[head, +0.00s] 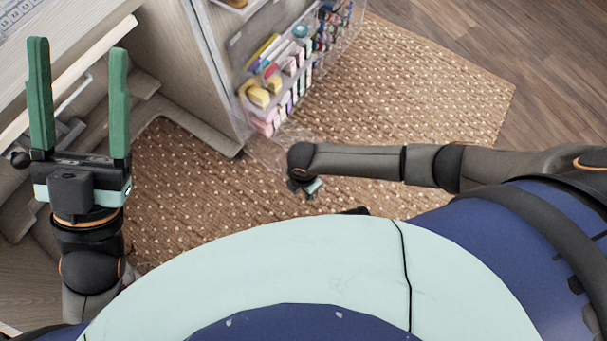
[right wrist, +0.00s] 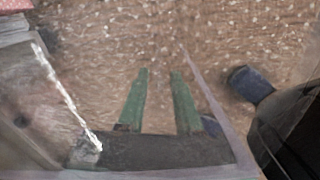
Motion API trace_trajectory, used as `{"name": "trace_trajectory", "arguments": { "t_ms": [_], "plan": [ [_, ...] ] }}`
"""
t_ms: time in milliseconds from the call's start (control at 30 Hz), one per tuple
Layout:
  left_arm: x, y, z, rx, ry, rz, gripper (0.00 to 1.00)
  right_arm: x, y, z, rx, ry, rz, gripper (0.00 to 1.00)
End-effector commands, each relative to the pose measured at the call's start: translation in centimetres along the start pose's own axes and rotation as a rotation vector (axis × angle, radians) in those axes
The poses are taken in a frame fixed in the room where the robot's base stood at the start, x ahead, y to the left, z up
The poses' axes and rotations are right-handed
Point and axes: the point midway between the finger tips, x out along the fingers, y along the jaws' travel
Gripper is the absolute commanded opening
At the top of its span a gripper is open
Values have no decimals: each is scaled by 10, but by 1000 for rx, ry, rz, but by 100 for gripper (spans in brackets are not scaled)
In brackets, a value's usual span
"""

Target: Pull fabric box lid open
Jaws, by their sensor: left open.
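I cannot clearly make out the fabric box or its lid in the head view. In the right wrist view a clear, glass-like panel (right wrist: 50,110) with a bright edge stands at the left, possibly part of a box; I cannot tell. My left gripper (head: 78,46) is raised at the left of the head view, open and empty, in front of the cabinet. My right gripper points down past the clear panel; its two green fingers (right wrist: 160,72) are apart with nothing between them. In the head view its fingers are hidden below the wrist.
An open cabinet door (head: 200,70) carries clear racks (head: 262,118) of colourful sewing supplies, close to my right wrist. A brown dotted rug (head: 400,100) covers the floor. Wood flooring (head: 560,60) is clear at upper right. A pink dotted item (right wrist: 14,5) shows at the wrist view's top left.

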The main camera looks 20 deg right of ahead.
Motion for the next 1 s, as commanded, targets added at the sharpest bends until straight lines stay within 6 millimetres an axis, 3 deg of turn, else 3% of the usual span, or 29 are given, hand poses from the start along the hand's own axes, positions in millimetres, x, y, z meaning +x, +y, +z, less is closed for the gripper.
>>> {"name": "trace_trajectory", "arguments": {
  "t_ms": [33, 300, 1000],
  "plan": [
    [0, 0, 0, -1, 0, 0, 67, 0, 0, 0, 0, 0, 0, 27],
    [0, 0, 0, -2, 0, -2, 67, 0, 0, 0, 0, 0, 0, 0],
    [0, 0, 0, -3, 0, -6, 67, 0, -1, 0, 1, 0, -3, 0]
  ]
}}
